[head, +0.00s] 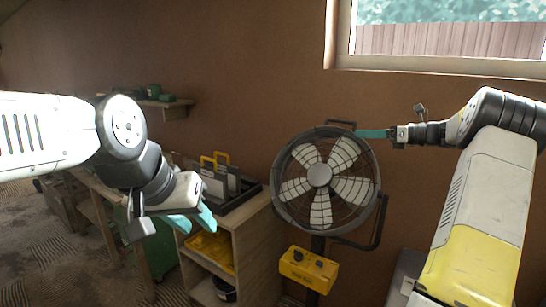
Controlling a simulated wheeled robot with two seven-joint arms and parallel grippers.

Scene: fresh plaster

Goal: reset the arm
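My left arm comes in from the left, and its gripper (194,224) hangs low in front of the wooden shelf unit. Its two teal fingers show apart, with nothing seen between them. My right arm comes in from the right and bends at the top. Its gripper (372,133) points left, level with the top of the fan. The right fingers show edge-on as one teal bar, so their gap is hidden. I cannot tell whether the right fingertips touch the fan's guard or are only in front of it.
A pedestal fan (319,174) with a yellow control box (308,268) stands near the brown wall. A wooden shelf unit (257,240) holds a dark tray with tools and a yellow bin (212,250). A small wall shelf (166,103) and a window (450,40) are behind. Open floor lies at left.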

